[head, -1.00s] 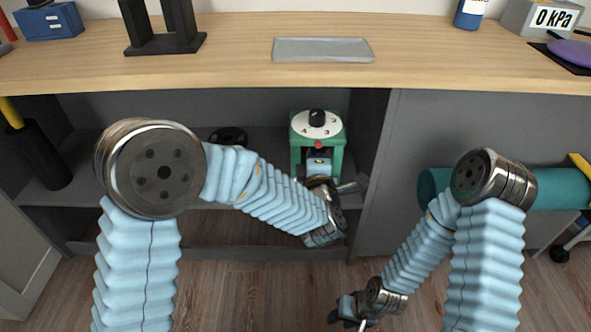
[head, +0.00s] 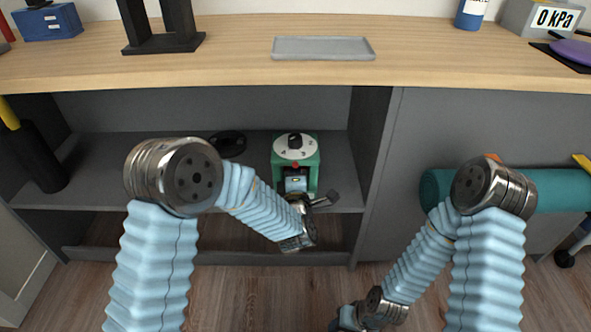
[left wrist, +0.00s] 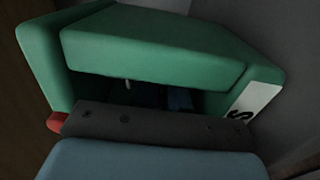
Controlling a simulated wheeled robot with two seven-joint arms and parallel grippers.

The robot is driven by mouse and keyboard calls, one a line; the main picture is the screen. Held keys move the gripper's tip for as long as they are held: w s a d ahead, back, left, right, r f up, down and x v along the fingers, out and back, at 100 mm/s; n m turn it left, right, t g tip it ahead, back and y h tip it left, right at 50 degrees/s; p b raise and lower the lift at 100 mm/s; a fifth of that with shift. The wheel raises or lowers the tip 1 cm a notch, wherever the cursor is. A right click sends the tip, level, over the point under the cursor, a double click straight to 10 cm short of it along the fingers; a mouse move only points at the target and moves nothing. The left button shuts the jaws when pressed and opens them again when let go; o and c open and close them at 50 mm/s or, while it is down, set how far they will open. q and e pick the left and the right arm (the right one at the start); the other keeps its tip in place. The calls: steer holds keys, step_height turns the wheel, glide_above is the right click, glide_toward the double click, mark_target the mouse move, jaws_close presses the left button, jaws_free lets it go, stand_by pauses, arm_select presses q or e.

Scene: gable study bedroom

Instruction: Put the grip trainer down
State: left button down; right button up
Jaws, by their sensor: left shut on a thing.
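The grip trainer is taken to be the green device (head: 311,170) with a white numbered dial and black knob on top. It is upright in the open shelf bay, over the shelf (head: 100,192); whether its base touches is hidden. My left gripper (head: 297,184) reaches in from the front and is shut on it. In the left wrist view the green body (left wrist: 150,50) fills the frame, with a dark bar, a red bit and a white label. My right gripper (head: 346,320) hangs low at the bottom edge, partly cut off; its jaws cannot be made out.
A black round object (head: 228,144) lies on the shelf left of the device. A dark cylinder (head: 35,155) stands at the bay's left. The bay's right wall (head: 368,150) is close by. A grey tray (head: 323,48) lies on the wooden top (head: 235,60). A teal roll (head: 545,190) is at right.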

arm_select(q)
steer(key=c, duration=1.1)
jaws_free()
steer(key=shift+f, duration=0.15)
steer(key=shift+s, duration=0.15)
steer(key=s, duration=1.1)
steer(key=shift+s, duration=0.4)
